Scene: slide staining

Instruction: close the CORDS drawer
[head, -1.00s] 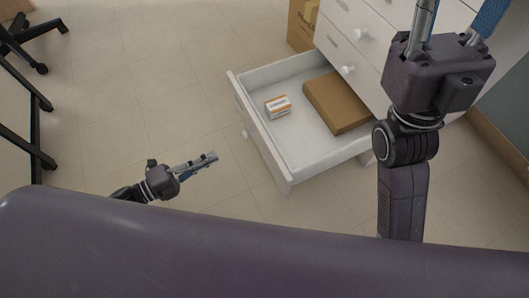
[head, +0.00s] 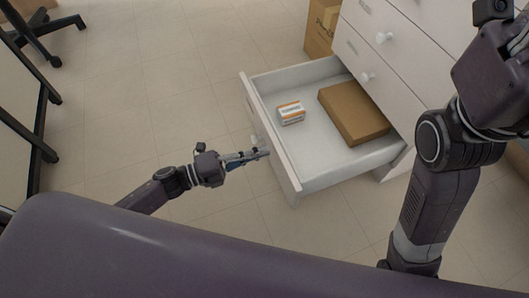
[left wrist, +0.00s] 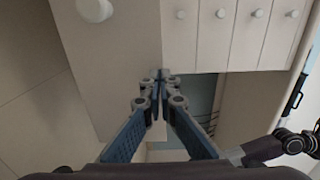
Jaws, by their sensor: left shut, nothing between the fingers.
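A white drawer (head: 325,175) stands pulled out from the bottom of a white cabinet (head: 415,70). No label is readable on its front. Inside lie a small white and orange box (head: 291,113) and a flat brown box (head: 354,113). My left gripper (head: 267,153) is shut and empty, its fingertips at or very near the drawer's outer front, just below its round knob (head: 254,140). Contact is not certain. In the left wrist view the shut fingertips (left wrist: 160,77) overlap the edge of a pale front panel (left wrist: 115,55) with a knob (left wrist: 95,8). My right gripper's fingers are out of view.
A cardboard box (head: 322,28) stands on the floor beside the cabinet. A wheeled chair base (head: 45,38) and a black-framed panel (head: 25,130) are at the left. The tiled floor in front of the drawer is clear. My right arm is close to the cabinet.

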